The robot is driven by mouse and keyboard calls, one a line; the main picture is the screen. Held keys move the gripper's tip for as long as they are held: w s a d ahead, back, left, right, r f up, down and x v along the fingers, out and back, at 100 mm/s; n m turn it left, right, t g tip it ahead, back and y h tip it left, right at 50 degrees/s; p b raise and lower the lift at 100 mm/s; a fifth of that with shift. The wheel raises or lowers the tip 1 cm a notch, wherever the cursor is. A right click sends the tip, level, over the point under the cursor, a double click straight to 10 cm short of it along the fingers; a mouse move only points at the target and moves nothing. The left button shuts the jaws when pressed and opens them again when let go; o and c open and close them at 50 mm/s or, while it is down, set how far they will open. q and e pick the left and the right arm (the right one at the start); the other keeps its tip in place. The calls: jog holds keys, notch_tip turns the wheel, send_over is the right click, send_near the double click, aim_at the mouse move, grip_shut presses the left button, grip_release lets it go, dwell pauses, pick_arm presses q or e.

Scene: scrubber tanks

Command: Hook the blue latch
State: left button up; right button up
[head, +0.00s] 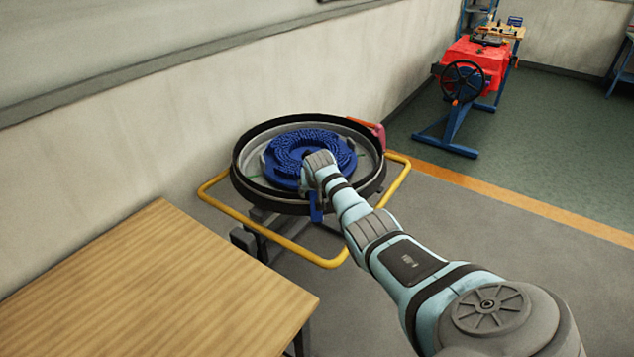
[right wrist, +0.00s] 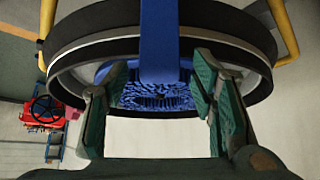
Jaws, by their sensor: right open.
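The blue latch (head: 316,207) hangs at the front rim of a round tank (head: 262,200) with a black band. In the right wrist view the latch (right wrist: 158,40) is a broad blue strip crossing the tank's rim. My right gripper (right wrist: 160,78) is open, with one green-padded finger on each side of the strip's line; gaps show on both sides. I cannot tell whether the strip lies at the fingers' depth. In the head view my right wrist hides the fingers and part of the latch. My left gripper is not in view.
A blue bristled ring (head: 290,150) lies inside the tank. A yellow tube frame (head: 222,214) surrounds it. A wooden table (head: 150,280) stands at front left, and a wall is close behind. A red machine with a black wheel (head: 470,65) stands far right. Floor right of the tank is open.

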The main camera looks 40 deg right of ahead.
jog(key=v, duration=1)
jog(key=shift+s+r, duration=0.1)
jog(key=shift+s, duration=0.05)
